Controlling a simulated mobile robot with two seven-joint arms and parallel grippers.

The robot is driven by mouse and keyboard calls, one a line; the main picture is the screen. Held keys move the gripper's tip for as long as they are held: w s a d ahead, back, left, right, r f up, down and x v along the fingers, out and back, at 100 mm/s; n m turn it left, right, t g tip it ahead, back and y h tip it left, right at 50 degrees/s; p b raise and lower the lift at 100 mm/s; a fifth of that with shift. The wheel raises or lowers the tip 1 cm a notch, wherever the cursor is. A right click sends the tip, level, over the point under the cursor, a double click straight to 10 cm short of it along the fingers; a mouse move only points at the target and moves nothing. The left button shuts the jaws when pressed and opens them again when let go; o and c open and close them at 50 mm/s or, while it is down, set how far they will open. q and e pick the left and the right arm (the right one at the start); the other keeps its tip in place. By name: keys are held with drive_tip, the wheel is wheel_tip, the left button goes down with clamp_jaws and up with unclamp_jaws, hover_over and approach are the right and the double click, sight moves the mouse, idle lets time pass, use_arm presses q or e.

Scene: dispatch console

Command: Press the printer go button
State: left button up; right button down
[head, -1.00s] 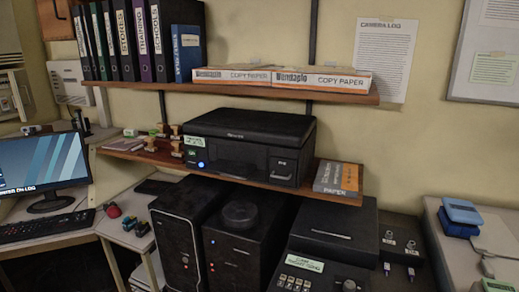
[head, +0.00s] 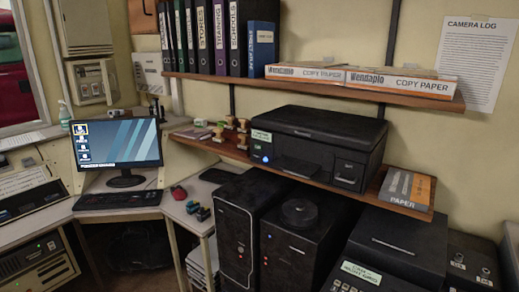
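The black printer (head: 325,142) sits on the lower wooden shelf (head: 283,180), right of the picture's middle. A small blue lit button (head: 266,160) shows on the left of its front face, below a pale green label (head: 261,135). The label's text is too small to read. Neither of my grippers is in the head view.
An upper shelf (head: 205,78) with binders and copy paper boxes (head: 400,82) hangs above the printer. A paper pack (head: 405,190) lies right of it, and several stamps (head: 242,138) stand left. Black computer towers (head: 300,240) stand below. A monitor (head: 118,143) is at the left.

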idle(0.3)
use_arm(q)
clamp_jaws()
idle(1.6)
